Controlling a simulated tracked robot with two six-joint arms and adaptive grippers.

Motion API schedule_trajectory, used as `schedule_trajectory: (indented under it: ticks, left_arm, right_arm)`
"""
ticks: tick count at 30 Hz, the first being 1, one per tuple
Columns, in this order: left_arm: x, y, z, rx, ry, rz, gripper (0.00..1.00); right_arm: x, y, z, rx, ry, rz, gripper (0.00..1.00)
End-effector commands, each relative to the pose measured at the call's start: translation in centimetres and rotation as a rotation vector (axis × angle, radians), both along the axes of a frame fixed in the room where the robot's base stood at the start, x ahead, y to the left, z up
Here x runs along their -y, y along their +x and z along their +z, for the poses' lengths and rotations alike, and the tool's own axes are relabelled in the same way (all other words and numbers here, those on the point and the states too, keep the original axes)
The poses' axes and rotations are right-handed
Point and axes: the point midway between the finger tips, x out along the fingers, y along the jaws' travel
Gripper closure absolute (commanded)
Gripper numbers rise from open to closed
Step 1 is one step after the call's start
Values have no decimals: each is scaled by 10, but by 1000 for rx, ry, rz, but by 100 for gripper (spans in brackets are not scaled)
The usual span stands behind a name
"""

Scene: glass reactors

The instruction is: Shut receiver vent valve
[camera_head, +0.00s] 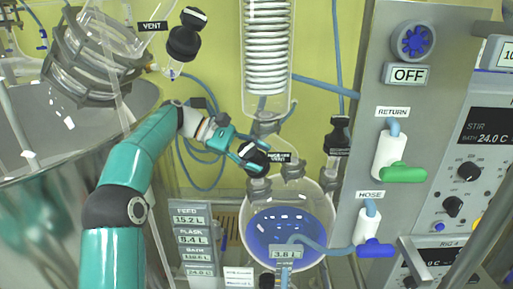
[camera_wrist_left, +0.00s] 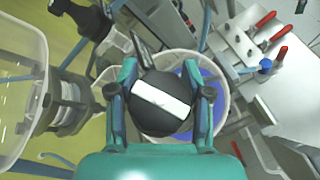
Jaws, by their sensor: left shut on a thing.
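The receiver vent valve has a round black knob (camera_head: 252,157) with a white bar across it, beside a small black label (camera_head: 279,157) above the round receiver flask (camera_head: 328,208). My left gripper (camera_head: 246,151) has reached in from the left and is shut on the knob. In the left wrist view the knob (camera_wrist_left: 161,104) sits between both fingers, and its white bar slants slightly down to the right. The valve body behind the knob is hidden. The flask holds blue liquid. My right gripper is not in view.
Another black valve (camera_head: 186,38), by a VENT label (camera_head: 152,26), hangs at the upper left. A coiled glass condenser (camera_head: 268,50) stands above the flask. At right, a grey panel carries a green-handled RETURN valve (camera_head: 402,173) and a blue-handled HOSE valve (camera_head: 376,248). Blue hoses run nearby.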

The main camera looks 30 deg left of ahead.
Motion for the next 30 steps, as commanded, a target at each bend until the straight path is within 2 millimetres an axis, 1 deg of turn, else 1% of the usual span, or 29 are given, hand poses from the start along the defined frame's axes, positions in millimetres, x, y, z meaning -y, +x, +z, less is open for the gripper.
schedule_trajectory:
  ticks: [8,22,23,24,26,30]
  left_arm:
    - [1,-2,-1,-4,49,-73,86]
    - [1,-3,-2,-9,57,-84,86]
    - [1,-3,-2,-9,57,-84,50]
    - [1,-3,-2,-9,57,-84,43]
    - [1,-3,-2,-9,57,-84,34]
    - [1,-2,-2,-8,56,-82,34]
  right_arm:
    - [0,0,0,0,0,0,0]
    - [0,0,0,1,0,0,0]
    - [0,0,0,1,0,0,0]
    - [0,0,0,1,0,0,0]
    - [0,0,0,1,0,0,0]
    - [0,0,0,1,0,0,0]
